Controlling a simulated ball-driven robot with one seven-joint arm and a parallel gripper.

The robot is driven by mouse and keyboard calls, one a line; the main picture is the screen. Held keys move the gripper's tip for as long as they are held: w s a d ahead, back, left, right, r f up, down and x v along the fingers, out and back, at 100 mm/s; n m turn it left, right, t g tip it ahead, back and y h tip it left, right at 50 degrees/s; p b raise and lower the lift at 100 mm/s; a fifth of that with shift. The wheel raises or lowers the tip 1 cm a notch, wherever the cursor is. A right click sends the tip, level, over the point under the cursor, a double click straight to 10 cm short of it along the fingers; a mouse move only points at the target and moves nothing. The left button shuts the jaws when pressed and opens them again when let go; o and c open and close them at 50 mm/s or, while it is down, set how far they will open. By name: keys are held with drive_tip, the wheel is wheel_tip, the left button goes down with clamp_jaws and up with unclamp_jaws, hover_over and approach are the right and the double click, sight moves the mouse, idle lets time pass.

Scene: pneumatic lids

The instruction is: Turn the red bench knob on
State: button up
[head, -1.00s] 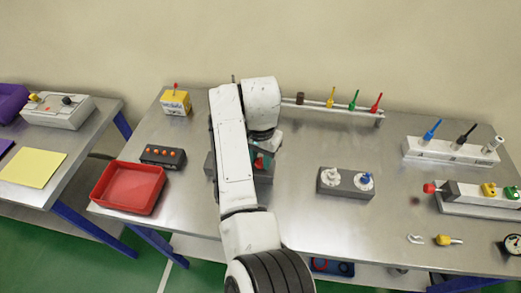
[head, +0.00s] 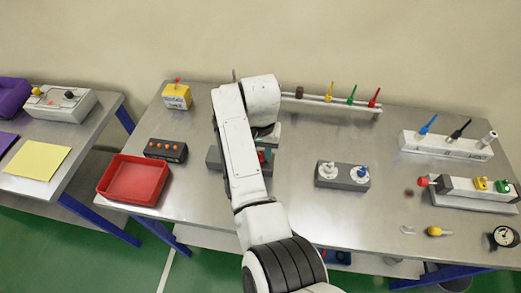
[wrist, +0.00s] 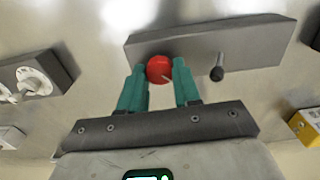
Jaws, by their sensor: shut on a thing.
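The red bench knob (wrist: 158,69) sits on a long grey block (wrist: 240,46) in the wrist view. The teal fingers of my gripper (wrist: 160,80) stand on either side of the knob and are shut on it. A thin pale mark shows at the knob's edge. A dark knob or lever (wrist: 217,74) is on the same block, beside the right finger. In the head view the block (head: 213,158) lies mid-bench, mostly hidden by my arm, and only a bit of red of the knob shows beside my gripper.
A grey block with a white and a blue knob (head: 342,175) stands to the right. A red tray (head: 134,180), a box with orange buttons (head: 165,150) and a yellow box (head: 176,96) stand to the left. A rack with coloured handles (head: 330,103) runs along the back.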

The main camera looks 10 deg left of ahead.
drive_tip(key=shift+r, duration=0.1)
drive_tip(key=o, duration=1.1)
drive_tip(key=shift+c, duration=0.2)
wheel_tip(320, 180, up, 11)
drive_tip(key=b, duration=0.1)
drive_tip(key=shift+f, duration=0.2)
